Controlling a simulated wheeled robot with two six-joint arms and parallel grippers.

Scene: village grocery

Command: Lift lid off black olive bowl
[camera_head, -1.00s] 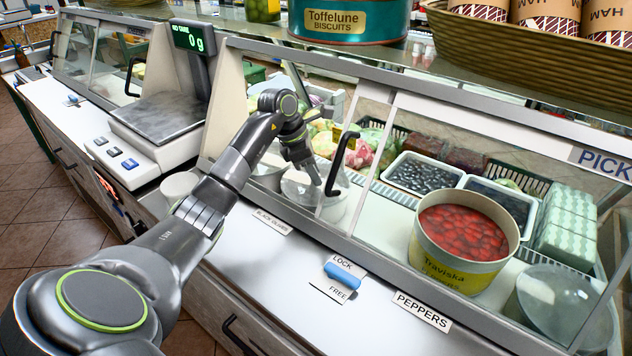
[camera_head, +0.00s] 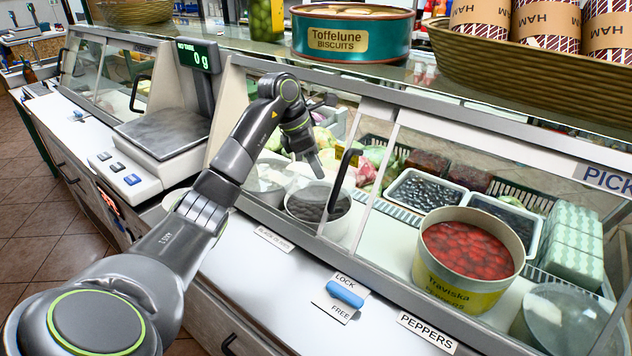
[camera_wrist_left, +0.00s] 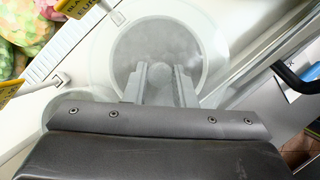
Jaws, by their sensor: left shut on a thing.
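The black olive bowl (camera_head: 318,205) stands behind the counter glass, with dark olives showing in it. My left gripper (camera_head: 317,170) is over the bowl. In the left wrist view the gripper (camera_wrist_left: 167,78) is shut on the round knob of a clear, hazy lid (camera_wrist_left: 122,45). The dark content shows blurred through the lid. In the head view the clear lid is hard to make out against the glass and the bowl. My right gripper is out of view.
A black door handle (camera_head: 341,180) and the glass frame are close to the gripper. Another bowl (camera_head: 265,178) stands left of the olive bowl. A tub of red peppers (camera_head: 462,262) and olive trays (camera_head: 427,190) are to the right. A scale (camera_head: 165,133) stands left.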

